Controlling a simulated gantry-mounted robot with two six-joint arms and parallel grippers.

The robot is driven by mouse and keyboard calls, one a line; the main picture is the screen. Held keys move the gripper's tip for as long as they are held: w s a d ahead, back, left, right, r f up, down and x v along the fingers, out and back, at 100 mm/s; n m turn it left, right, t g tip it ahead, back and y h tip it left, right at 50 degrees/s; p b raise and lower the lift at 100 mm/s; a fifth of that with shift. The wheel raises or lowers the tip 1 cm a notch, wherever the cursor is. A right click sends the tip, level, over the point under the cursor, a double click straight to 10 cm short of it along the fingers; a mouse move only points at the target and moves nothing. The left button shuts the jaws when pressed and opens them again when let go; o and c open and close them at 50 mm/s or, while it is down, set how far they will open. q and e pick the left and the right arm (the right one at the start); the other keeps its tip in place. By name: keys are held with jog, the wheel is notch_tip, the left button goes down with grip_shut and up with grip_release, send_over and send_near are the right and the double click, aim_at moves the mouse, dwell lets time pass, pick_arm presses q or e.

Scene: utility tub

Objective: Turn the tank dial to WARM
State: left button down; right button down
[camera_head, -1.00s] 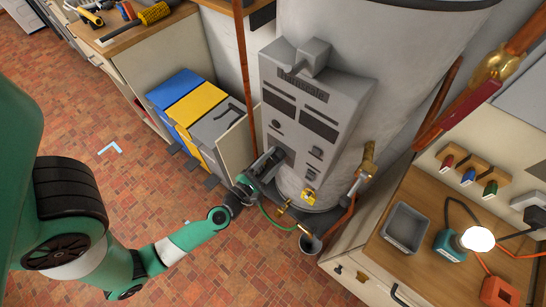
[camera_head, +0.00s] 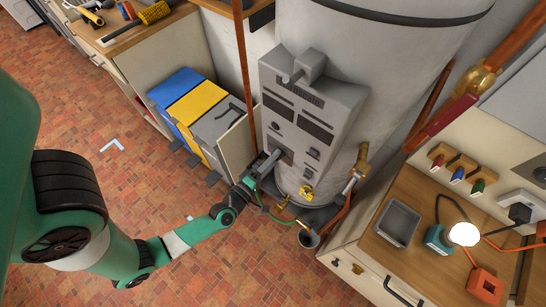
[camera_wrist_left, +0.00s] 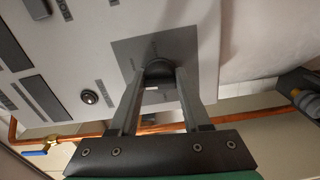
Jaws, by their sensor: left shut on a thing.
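The tank (camera_head: 375,70) is a tall pale cylinder with a grey control housing (camera_head: 335,95) on its front. In the left wrist view the dial (camera_wrist_left: 158,68) is a dark round knob on a grey square plate (camera_wrist_left: 125,52), with a small white mark on its near edge. My left gripper (camera_head: 277,154) reaches the housing's lower part. In the wrist view its two fingers (camera_wrist_left: 160,78) stand on either side of the dial, shut on it. The head view hides the dial behind the gripper, and no WARM lettering is legible. My right gripper is not in view.
A copper pipe (camera_head: 240,60) runs upright left of the housing. An open pale panel door (camera_head: 236,145) stands beside my gripper. Brass valves (camera_head: 306,193) and a small bucket (camera_head: 308,238) are below. Blue, yellow and grey bins (camera_head: 197,100) stand left. Red floor is open in front.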

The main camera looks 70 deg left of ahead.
pick_arm(q)
jog(key=m+p, duration=0.1)
jog(key=m, duration=0.3)
jog(key=shift+m+p, duration=0.3)
jog(key=shift+p, duration=0.05)
dwell(0.4)
jog(key=shift+c, duration=1.8)
grip_release()
jog(key=shift+f, duration=0.1)
jog(key=shift+s, duration=0.1)
jog(key=p+v, duration=0.3)
jog(key=v, duration=0.8)
jog(key=shift+s, duration=0.2)
